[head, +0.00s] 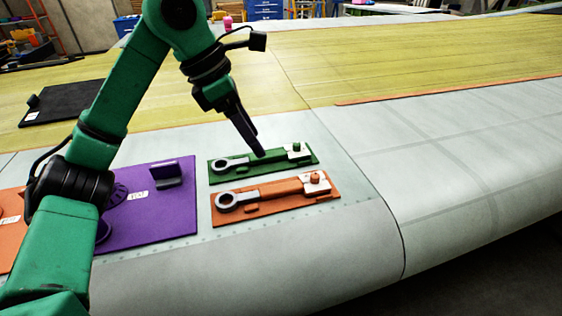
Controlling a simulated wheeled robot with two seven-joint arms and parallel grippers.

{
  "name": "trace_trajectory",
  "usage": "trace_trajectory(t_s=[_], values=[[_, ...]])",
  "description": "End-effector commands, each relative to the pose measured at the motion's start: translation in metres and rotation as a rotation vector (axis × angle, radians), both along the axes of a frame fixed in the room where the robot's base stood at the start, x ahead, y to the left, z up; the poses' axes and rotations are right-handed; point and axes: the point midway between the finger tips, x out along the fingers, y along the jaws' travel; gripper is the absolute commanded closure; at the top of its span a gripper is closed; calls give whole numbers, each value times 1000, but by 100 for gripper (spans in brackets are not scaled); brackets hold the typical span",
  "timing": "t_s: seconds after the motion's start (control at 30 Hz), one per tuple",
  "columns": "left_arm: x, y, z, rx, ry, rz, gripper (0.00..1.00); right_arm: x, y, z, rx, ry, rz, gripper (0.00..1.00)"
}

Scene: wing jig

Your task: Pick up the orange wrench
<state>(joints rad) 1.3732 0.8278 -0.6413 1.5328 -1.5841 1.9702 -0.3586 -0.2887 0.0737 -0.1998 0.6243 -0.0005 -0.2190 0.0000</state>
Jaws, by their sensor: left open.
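The orange wrench (277,190) lies in an orange holder plate (295,205) on the wing surface, with its grey ring end to the left. A similar green wrench (272,156) lies in a green holder plate (225,176) just behind it. My left gripper (257,146) is open and points down, with its dark fingers in front of the green wrench's middle in the picture. Whether the fingers touch the green wrench I cannot tell. The left gripper appears apart from the orange wrench. My right gripper is not in view.
A purple plate (160,215) with a raised block lies left of the wrench holders. A black plate (62,102) lies farther back at left. The grey wing surface (450,170) is clear to the right and curves down at the front edge.

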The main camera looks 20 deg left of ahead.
Motion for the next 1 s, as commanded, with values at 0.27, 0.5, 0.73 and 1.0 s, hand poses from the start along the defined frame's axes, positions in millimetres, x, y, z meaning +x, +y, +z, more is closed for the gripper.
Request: trace_trajectory(t_s=[0.27, 0.5, 0.73, 1.0], values=[[7, -13, -42, 22, 2, 0, 30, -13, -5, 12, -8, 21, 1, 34], [16, -28, -83, 19, -2, 2, 30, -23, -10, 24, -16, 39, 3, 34], [23, -42, -119, 17, 1, 2, 30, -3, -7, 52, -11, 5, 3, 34], [26, -45, -134, 18, -4, 1, 30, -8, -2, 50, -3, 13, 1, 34]])
